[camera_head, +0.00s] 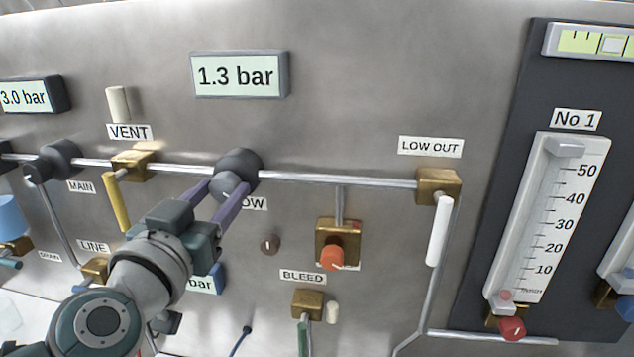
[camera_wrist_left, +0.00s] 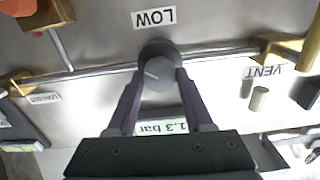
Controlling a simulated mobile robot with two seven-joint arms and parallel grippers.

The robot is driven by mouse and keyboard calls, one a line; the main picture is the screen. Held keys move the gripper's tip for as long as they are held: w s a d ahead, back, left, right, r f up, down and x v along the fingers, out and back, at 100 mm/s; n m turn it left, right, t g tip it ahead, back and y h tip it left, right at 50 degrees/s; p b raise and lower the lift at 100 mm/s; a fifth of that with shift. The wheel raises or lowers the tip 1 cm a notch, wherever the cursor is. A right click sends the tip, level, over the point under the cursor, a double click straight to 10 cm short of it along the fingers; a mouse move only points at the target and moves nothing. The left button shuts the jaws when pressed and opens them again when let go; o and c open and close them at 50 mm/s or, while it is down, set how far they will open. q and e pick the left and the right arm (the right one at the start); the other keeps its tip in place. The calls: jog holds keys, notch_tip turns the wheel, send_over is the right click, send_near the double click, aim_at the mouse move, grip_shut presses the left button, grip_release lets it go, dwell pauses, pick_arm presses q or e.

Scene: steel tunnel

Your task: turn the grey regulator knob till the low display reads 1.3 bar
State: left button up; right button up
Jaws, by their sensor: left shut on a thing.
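The grey regulator knob (camera_head: 237,172) sits on the horizontal pipe at the middle of the panel, just above the LOW label, which my arm partly covers. My left gripper (camera_head: 228,190) is shut on this knob, with one purple finger on each side. In the left wrist view the knob (camera_wrist_left: 159,74) shows between the fingertips of my left gripper (camera_wrist_left: 158,88), with a pale line on its face. The display (camera_head: 238,76) above the knob reads 1.3 bar. It also shows upside down in the left wrist view (camera_wrist_left: 165,127), partly hidden by a finger. My right gripper is not in view.
The VENT valve with a yellow handle (camera_head: 116,202) is close left of my gripper. An orange-red knob (camera_head: 333,257) and the white LOW OUT handle (camera_head: 438,231) are to the right. Another dark regulator (camera_head: 58,160) is at the left.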

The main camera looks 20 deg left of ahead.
pick_arm(q)
grip_shut()
jog(key=shift+r, duration=0.15)
jog(key=shift+m+p, duration=0.4)
jog(key=shift+m, duration=0.1)
jog(key=o, duration=1.1)
grip_release()
jog(key=shift+c, duration=0.2)
